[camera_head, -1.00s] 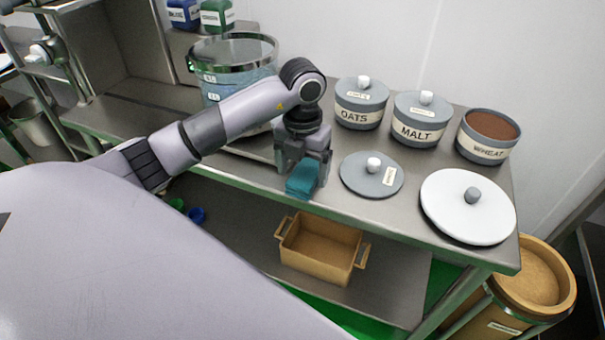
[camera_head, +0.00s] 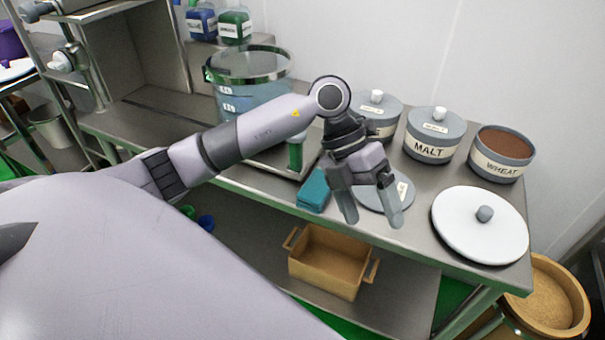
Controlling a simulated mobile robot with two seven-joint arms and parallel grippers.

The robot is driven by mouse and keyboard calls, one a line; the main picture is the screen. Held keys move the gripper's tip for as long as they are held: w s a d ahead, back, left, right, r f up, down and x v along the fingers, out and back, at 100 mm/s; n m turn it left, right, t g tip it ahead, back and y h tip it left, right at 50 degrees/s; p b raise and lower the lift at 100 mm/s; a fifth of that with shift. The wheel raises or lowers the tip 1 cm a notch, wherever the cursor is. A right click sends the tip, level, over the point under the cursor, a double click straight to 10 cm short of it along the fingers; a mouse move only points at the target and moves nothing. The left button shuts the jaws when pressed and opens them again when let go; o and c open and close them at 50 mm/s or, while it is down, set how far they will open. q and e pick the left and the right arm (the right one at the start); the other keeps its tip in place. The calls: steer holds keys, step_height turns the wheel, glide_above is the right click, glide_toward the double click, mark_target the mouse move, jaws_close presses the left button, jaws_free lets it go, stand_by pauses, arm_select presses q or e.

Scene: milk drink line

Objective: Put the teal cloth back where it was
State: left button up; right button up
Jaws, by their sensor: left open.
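The teal cloth (camera_head: 314,190) lies folded on the steel table near its front edge, just left of my left gripper. My left gripper (camera_head: 372,222) is open and empty, its two fingers apart and pointing down over the table's front part. It is apart from the cloth and partly covers the grey lid behind it. My right gripper is not in view.
The grey lid (camera_head: 403,192) lies behind my left gripper, and a white lid (camera_head: 480,226) lies to its right. Labelled canisters, MALT (camera_head: 432,140) and WHEAT (camera_head: 499,158), stand at the back. A large clear container (camera_head: 247,95) stands left. A tan bin (camera_head: 326,270) sits on the lower shelf.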

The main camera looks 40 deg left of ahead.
arm_select(q)
steer(key=s+d+r+n+t+h, duration=0.4)
steer(key=d+r+n+t+h, duration=0.15)
steer(key=d+h, duration=0.7)
steer(key=w+a+f+n+t+y, duration=0.4)
steer(key=a+f+n+t+y, duration=0.85)
steer(key=n, duration=0.85)
steer(key=s+a+f+n+g+y, duration=0.2)
steer(key=s+f+n+g, duration=0.1)
steer(key=s+f, duration=0.3)
steer(key=s+a+f+n+g+y, duration=0.2)
steer(key=s+f, duration=0.5)
steer(key=f, duration=0.4)
steer(key=shift+n+g+y, duration=0.3)
steer(key=shift+n+g, duration=0.3)
steer(key=shift+n, duration=0.65)
